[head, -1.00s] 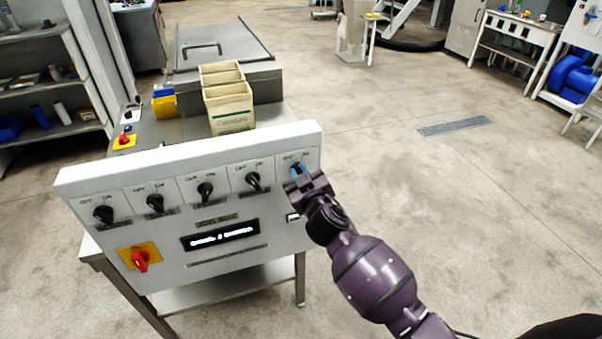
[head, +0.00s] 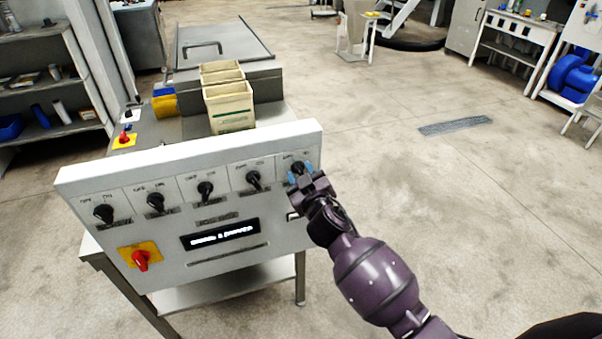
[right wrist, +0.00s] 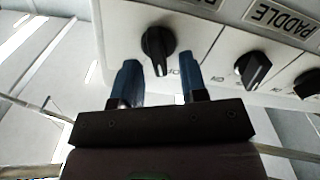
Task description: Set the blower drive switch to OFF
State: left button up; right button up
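The control panel (head: 95,178) carries a row of black rotary switches, each with an OFF/ON label. My right gripper (head: 303,178) is at the rightmost switch (head: 297,167) of the row. In the right wrist view, the gripper (right wrist: 160,80) is open, its two blue fingers apart on either side of a black knob (right wrist: 158,46). The knob shows between and beyond the fingertips, with gaps on both sides. The name label of this switch is not readable. My left gripper is not in view.
A red rotary switch on a yellow plate (head: 152,247) is at the panel's lower left, beside a lit display (head: 222,234). In the wrist view, another knob (right wrist: 252,69) and a PADDLE label (right wrist: 270,14) are to the right. Open floor lies right of the panel.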

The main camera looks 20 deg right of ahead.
jog(key=s, duration=1)
jog(key=shift+d, duration=0.15)
jog(key=shift+s, duration=0.1)
dwell(0.3)
jog(key=s+d+f+m+g, duration=0.2)
jog(key=s+d+f+g, duration=0.1)
jog(key=s+f, duration=0.6)
jog(key=s+d+f+m+g, duration=0.2)
jog(key=s+d+f, duration=0.4)
jog(key=s+f, duration=0.4)
jog(key=shift+s+d+g+h, duration=0.3)
jog(key=shift+s+g+h, duration=0.1)
jog(key=shift+s+g, duration=0.25)
jog(key=shift+w, duration=0.1)
